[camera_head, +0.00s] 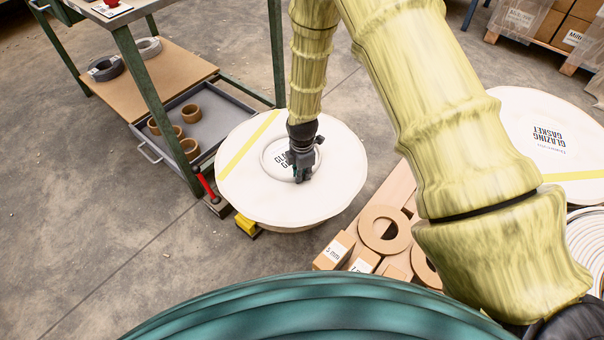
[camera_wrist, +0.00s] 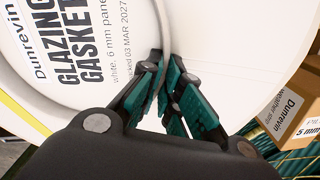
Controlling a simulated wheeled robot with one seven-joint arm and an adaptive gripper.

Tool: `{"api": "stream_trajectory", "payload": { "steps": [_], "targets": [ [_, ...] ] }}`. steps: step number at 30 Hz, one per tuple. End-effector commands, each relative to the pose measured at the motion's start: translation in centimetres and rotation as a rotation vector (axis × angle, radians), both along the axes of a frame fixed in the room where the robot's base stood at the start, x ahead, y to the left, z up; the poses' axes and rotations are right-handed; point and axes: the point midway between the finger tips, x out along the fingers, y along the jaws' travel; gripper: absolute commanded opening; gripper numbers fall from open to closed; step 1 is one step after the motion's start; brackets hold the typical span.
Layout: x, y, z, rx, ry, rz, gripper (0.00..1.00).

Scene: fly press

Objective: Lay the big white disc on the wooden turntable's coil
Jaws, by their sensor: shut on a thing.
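The big white disc (camera_head: 335,185) has a yellow stripe and a raised white ring around a printed "Glazing Gasket" label. It lies about level in the middle of the head view, and fills much of the wrist view (camera_wrist: 225,50). My gripper (camera_head: 301,172) reaches down onto it. In the wrist view, my gripper's fingers (camera_wrist: 165,88) are shut on the raised ring's wall. A tan round edge (camera_head: 285,229), perhaps the wooden turntable, shows under the disc's front. The disc hides any coil below it; I cannot tell whether it touches.
A second white disc (camera_head: 510,115) with a similar label is at the right, near a white coil (camera_head: 590,245). Cardboard rings (camera_head: 383,229) and small boxes (camera_head: 334,250) stand close by. A green-framed bench (camera_head: 140,85) and a red handle (camera_head: 206,187) are left. Floor at lower left is clear.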

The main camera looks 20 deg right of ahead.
Motion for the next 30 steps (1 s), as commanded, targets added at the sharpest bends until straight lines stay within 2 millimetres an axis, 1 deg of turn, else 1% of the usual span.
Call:
{"api": "stream_trajectory", "payload": {
  "steps": [1,3,6,8,18,22,30],
  "targets": [
    [0.0,0.0,-0.8,0.000,-0.001,0.000,0.00],
    [0.0,0.0,-1.4,0.000,-0.001,0.001,0.00],
    [0.0,0.0,-2.2,0.000,-0.001,0.000,0.00],
    [0.0,0.0,-2.3,0.000,0.000,0.001,0.00],
    [0.0,0.0,-4.8,0.000,-0.001,0.001,0.00],
    [0.1,0.0,-5.2,0.000,-0.001,-0.001,0.00],
    [0.0,0.0,-5.3,0.000,-0.001,0.000,0.00]
  ]
}}
